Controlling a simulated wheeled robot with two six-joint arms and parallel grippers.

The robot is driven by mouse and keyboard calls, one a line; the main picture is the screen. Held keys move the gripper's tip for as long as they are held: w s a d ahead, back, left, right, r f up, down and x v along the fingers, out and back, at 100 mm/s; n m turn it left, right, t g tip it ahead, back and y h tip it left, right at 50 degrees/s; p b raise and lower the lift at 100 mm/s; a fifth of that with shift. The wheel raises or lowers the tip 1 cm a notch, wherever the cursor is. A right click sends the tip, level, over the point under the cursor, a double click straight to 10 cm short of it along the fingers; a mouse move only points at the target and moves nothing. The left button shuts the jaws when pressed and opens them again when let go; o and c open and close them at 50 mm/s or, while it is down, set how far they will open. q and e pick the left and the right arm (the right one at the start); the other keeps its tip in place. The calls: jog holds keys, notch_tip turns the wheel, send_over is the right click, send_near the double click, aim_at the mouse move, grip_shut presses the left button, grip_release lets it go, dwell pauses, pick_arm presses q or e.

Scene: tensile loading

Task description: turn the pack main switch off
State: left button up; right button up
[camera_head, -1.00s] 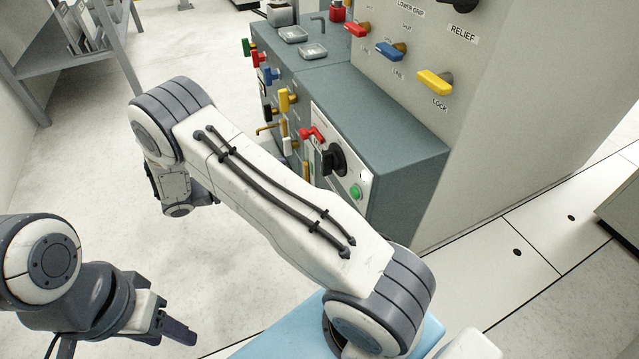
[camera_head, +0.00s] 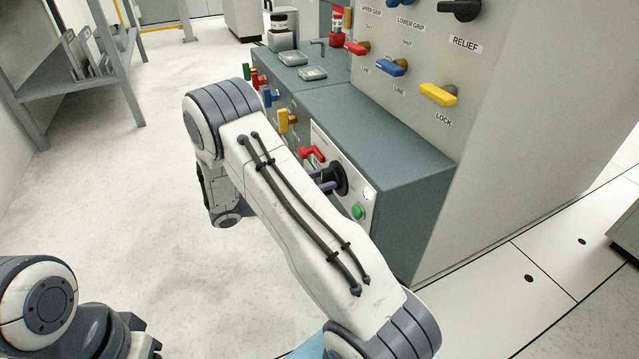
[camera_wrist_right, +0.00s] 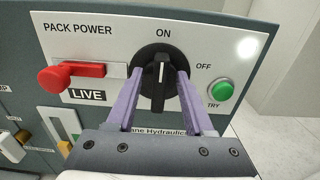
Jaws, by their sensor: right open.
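The pack main switch, a black rotary knob (camera_wrist_right: 159,77), sits on the white PACK POWER panel (camera_wrist_right: 230,50) in the right wrist view. Its white mark points up at ON; OFF is printed to its right. My right gripper (camera_wrist_right: 158,82) is open, with its two purple fingers on either side of the knob's grip bar; I cannot tell whether they touch it. In the head view the knob (camera_head: 341,180) is partly hidden by the purple fingers (camera_head: 326,184). Part of my left arm shows at the lower left, but its fingers are out of frame.
A red lever (camera_wrist_right: 70,77) marked LIVE is left of the knob, and a green TRY button (camera_wrist_right: 221,90) is right of it. Coloured valve handles, including a yellow one (camera_head: 285,120), stick out of the cabinet (camera_head: 395,150). A yellow LOCK handle (camera_head: 438,95) is above.

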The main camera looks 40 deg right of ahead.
grip_shut()
